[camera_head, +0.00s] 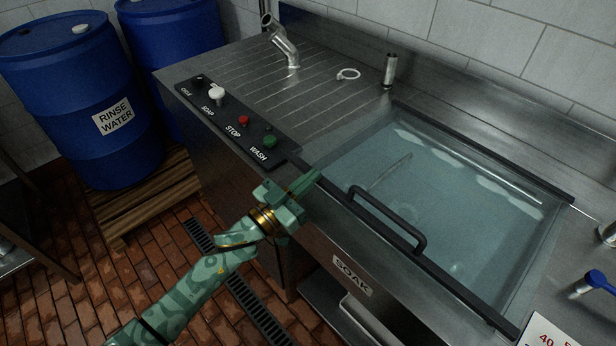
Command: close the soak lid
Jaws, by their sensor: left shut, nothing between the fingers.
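The soak lid (470,215) is a clear pane with a dark bar along its front and another along its back. A black handle (388,222) stands on the front bar. The pane lies over the water-filled basin behind the SOAK label (352,275). I cannot tell whether it is fully seated. My left gripper (312,180), green with gold parts, is shut and empty. Its fingertips are at the left end of the front bar, left of the handle; I cannot tell whether they touch it. My right gripper is out of view.
A black control panel (225,118) with red and green buttons lies just left of the basin. Blue drums (75,75) are at left. A blue-handled valve (597,284) is at right.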

